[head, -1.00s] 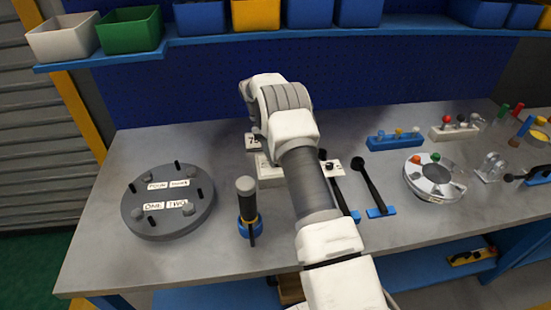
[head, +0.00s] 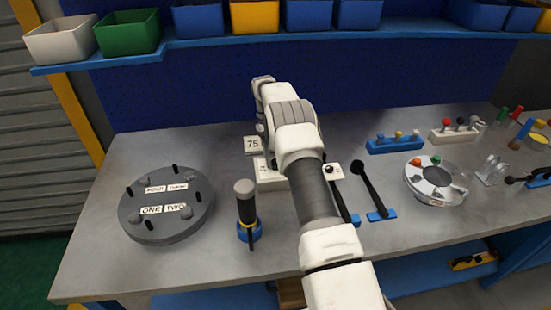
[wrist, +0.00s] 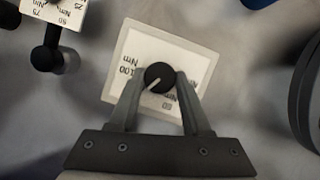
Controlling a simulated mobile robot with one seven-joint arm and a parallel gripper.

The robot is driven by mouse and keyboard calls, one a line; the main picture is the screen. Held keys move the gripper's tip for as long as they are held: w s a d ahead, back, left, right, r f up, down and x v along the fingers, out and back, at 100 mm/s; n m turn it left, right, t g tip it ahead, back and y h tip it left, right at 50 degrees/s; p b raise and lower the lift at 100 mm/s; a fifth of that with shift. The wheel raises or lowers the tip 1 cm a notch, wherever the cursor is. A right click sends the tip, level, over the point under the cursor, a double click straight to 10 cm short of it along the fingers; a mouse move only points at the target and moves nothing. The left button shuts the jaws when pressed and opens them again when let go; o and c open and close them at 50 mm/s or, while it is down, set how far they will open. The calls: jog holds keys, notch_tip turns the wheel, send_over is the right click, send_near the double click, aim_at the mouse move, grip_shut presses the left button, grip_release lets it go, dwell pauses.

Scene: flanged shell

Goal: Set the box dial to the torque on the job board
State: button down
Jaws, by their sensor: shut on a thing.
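The job board (head: 252,144) is a small white sign reading 75, standing behind the box. The pale dial box (head: 270,180) is partly hidden by my arm in the head view. In the wrist view its white face (wrist: 192,62) carries printed labels, 100 Nm and 60 among them; others are covered by my fingers. Its round black dial knob (wrist: 159,75) has a pale pointer line slanting to the lower left. My gripper (wrist: 159,82) is shut on the knob, one finger on each side. My gripper is hidden in the head view.
A round flanged shell (head: 168,225) with upright studs lies left. A blue-based tool (head: 247,215) stands between it and my arm. Right of my arm are a long tool with a white scale plate (head: 331,171) and a black-handled tool (head: 372,190). A shelf of bins runs above.

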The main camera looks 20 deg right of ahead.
jog(key=shift+c, duration=1.8)
grip_release()
notch_tip(320, 180, up, 4)
jog(key=shift+r, duration=0.25)
jog(key=s+d+r, duration=0.6)
jog(key=s+d, duration=0.2)
jog(key=shift+d+r+b, duration=0.25)
jog(key=shift+d+b, duration=0.05)
jog(key=shift+b, duration=0.05)
jog(key=shift+r, duration=0.1)
